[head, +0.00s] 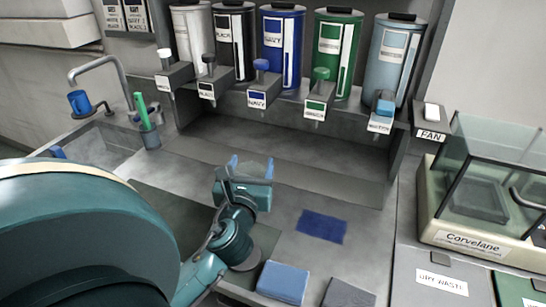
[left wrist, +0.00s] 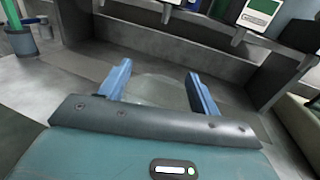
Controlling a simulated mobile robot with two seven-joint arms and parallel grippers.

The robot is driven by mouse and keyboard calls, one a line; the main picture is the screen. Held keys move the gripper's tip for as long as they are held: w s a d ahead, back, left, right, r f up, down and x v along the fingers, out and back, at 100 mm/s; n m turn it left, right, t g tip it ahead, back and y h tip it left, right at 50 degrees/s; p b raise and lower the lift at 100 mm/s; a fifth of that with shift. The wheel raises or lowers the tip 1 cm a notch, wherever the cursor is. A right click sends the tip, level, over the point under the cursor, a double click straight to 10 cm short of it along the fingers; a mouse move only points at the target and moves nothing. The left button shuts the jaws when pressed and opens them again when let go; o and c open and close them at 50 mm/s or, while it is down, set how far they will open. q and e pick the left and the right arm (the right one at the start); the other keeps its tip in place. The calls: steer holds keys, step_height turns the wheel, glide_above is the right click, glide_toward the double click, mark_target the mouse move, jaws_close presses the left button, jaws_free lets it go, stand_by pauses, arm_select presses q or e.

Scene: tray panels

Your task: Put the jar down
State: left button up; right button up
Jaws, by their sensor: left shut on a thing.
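My left gripper (head: 250,164) is over the grey counter, in front of the dispenser row. In the left wrist view its two blue fingers (left wrist: 154,88) stand either side of a clear, pale glass jar (left wrist: 158,90), shut on it. The jar is faint and mostly see-through; the gripper body hides its lower part. In the head view the jar shows only as a pale shape between the fingers. I cannot tell whether its base touches the counter. My right gripper is not in view.
Several labelled dispensers (head: 281,50) line the back shelf. A dark blue cloth (head: 322,226) lies flat right of the gripper. Folded blue (head: 283,282) and dark grey cloths sit nearer. A sink (head: 98,148) is left; a glass-topped Corvelane box (head: 470,238) is right. Counter behind the gripper is clear.

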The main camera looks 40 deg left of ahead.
arm_select(q)
steer(key=shift+f+x, duration=0.55)
steer(key=shift+x, duration=2.35)
steer(key=shift+f+x, duration=0.55)
steer(key=shift+x, duration=2.4)
steer(key=shift+f+x, duration=0.55)
steer(key=shift+x, duration=2.35)
steer(key=shift+d+f, duration=0.1)
steer(key=shift+f, duration=0.1)
steer(key=o, duration=1.6)
steer(key=shift+o, duration=0.2)
steer(key=shift+r, duration=0.3)
steer(key=v, duration=1.2)
steer(key=shift+f, duration=0.15)
